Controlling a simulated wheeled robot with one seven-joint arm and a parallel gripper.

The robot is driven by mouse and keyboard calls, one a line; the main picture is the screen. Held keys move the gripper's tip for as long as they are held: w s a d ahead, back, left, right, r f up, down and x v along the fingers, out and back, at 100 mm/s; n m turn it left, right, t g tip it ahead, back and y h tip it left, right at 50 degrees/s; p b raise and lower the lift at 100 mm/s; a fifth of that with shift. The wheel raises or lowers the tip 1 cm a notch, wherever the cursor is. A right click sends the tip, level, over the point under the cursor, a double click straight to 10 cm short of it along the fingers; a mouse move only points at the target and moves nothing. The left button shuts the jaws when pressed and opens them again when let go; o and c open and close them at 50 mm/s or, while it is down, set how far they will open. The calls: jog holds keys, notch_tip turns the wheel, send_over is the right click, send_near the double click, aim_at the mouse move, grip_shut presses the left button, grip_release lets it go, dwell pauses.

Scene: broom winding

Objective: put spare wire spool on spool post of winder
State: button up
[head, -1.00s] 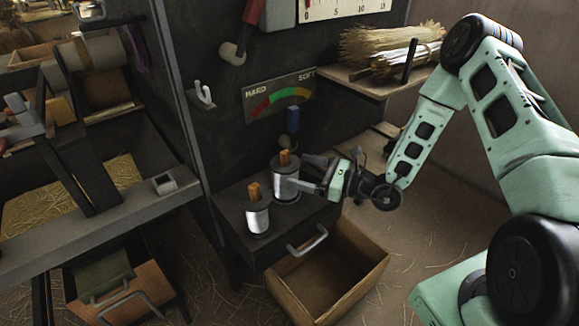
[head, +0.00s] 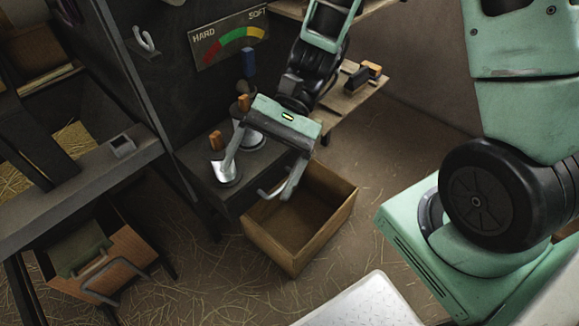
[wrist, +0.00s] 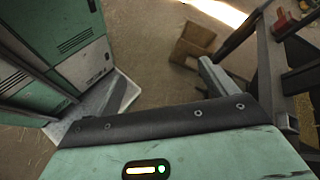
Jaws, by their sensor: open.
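Two wire spools with silvery wire and orange-brown tops stand on a dark cabinet. The front spool (head: 217,143) is partly covered by a finger of my gripper. I cannot tell which is the spare. My gripper (head: 257,184) is open, pointing down in front of the cabinet, with nothing seen between its fingers. One finger overlaps the front spool in the picture; contact is unclear. The wrist view shows the gripper body and no spool. At left is the winder's bench (head: 75,190); I cannot make out its spool post.
A shelf with small tools (head: 362,75) is behind. A wooden box (head: 125,262) stands under the bench.

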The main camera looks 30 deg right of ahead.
jog(key=s+d+r+n+t+h, duration=0.1)
jog(key=s+r+n+t+h, duration=0.4)
jog(key=n+h, duration=0.4)
jog(key=s+n+t, duration=0.1)
jog(key=n, duration=0.4)
jog(key=shift+s+d+h, duration=0.2)
jog(key=shift+s+h, duration=0.1)
jog(key=shift+h, duration=0.1)
jog(key=shift+r, duration=0.1)
notch_tip(320, 180, up, 14)
jog(key=p, duration=1.3)
jog(key=shift+p, duration=0.4)
